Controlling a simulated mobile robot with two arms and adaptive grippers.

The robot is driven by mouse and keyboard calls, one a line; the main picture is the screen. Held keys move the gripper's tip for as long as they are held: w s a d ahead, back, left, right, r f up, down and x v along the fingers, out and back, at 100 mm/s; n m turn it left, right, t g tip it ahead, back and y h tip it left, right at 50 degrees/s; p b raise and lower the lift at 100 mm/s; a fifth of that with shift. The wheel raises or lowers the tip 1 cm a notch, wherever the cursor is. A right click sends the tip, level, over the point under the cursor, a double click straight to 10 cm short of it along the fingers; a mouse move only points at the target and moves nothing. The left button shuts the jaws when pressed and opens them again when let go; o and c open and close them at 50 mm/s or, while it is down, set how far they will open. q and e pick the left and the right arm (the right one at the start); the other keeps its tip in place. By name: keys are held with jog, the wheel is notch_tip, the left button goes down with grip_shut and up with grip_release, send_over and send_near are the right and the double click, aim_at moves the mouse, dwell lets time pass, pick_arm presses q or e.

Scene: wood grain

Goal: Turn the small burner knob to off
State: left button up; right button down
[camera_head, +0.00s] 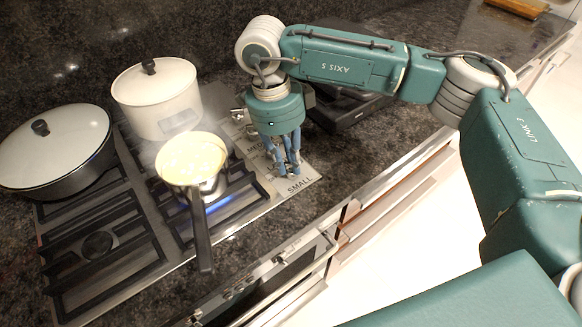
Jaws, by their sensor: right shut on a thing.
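The stovetop (140,281) has a steel control strip at its right side with printed labels; "SMALL" is readable near its front end. My right gripper (287,172) points down over this strip, just behind the "SMALL" label. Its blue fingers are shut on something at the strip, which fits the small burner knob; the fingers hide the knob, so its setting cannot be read. A small saucepan (205,238) with yellowish contents sits on the front right burner, where a blue flame (237,201) shows beneath it. My left gripper is not in view.
A white lidded pot (158,104) stands on the back burner, and a wide lidded pan (62,158) stands at the left. The saucepan's dark handle points toward the front edge. A dark appliance (345,106) stands behind my right arm. Granite counter (345,160) lies clear right of the strip.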

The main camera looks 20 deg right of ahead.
jog(key=shift+s+d+f+n+b, duration=0.1)
jog(key=shift+s+f+n+b, duration=0.3)
jog(key=shift+n, duration=0.4)
jog(key=shift+r, duration=0.1)
jog(key=shift+s+n+b, duration=0.1)
jog(key=shift+n+b, duration=0.2)
jog(key=shift+n, duration=0.2)
jog(key=c, duration=2)
grip_release()
jog(key=shift+o, duration=1)
jog(key=shift+s+r, duration=0.15)
jog(key=shift+s, duration=0.05)
jog(key=shift+w, duration=0.1)
jog(key=shift+w+d, duration=0.1)
